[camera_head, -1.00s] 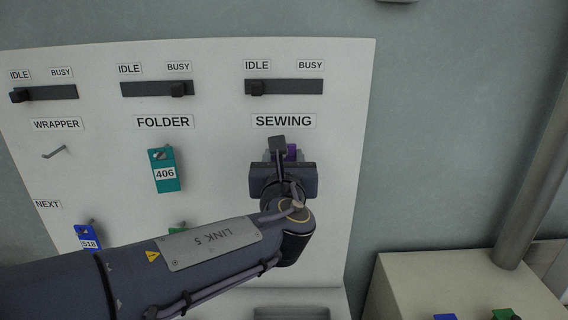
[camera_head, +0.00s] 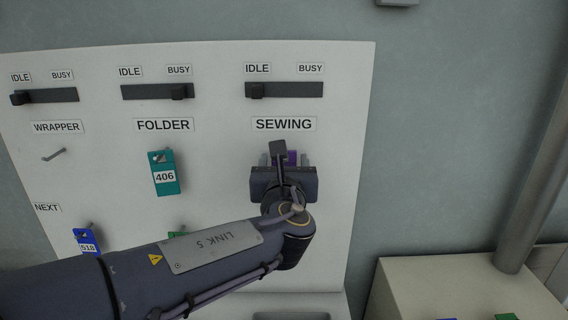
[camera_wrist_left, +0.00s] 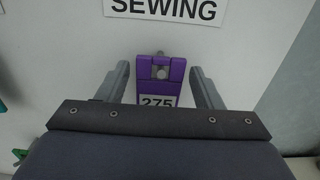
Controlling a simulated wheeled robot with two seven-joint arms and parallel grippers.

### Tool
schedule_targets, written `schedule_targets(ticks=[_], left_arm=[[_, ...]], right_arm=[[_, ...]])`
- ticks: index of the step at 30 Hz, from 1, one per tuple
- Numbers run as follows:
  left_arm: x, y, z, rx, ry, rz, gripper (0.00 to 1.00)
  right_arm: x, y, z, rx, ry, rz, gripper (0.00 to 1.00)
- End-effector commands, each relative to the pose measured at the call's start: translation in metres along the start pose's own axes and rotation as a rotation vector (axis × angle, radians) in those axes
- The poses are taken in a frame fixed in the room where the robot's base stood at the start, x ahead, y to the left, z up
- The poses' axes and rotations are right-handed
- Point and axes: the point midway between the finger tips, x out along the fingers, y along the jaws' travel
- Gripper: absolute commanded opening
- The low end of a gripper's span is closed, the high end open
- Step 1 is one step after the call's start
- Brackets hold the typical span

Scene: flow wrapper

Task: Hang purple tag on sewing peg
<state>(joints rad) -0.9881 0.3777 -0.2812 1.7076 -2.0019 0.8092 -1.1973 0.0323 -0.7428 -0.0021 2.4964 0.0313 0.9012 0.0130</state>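The purple tag (camera_wrist_left: 176,88), numbered 275, hangs upright against the white board below the SEWING label. The round end of the sewing peg (camera_wrist_left: 160,72) shows in the hole near the tag's top. My left gripper (camera_wrist_left: 163,78) is open, with one finger on each side of the tag and a gap on both sides. In the head view, my left gripper (camera_head: 287,160) hides most of the tag, and only a bit of purple (camera_head: 292,157) shows between the fingers. The lower edge of the tag is hidden in the wrist view. My right gripper is not in view.
A teal tag (camera_head: 164,187) numbered 406 hangs under FOLDER. The WRAPPER peg (camera_head: 54,155) is bare. A blue tag (camera_head: 87,249) hangs in the NEXT row. A pale cabinet (camera_head: 470,280) stands at the right.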

Motion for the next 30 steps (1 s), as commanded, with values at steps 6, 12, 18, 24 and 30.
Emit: schedule_targets(ticks=[6,12,18,24,30], left_arm=[[0.0,0.0,0.0,0.0,0.0,0.0,0.7],[-0.005,0.0,-0.001,-0.002,0.0,-0.001,0.7],[-0.037,-0.001,-0.002,-0.004,-0.001,-0.004,0.7],[-0.067,0.0,-0.001,-0.002,-0.001,-0.002,0.7],[-0.075,0.019,-0.01,-0.066,0.044,0.034,0.7]], right_arm=[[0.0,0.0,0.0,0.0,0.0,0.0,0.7],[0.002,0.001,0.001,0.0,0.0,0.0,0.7],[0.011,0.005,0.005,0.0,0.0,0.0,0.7],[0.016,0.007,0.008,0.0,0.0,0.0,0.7],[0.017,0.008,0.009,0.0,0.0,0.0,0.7]])
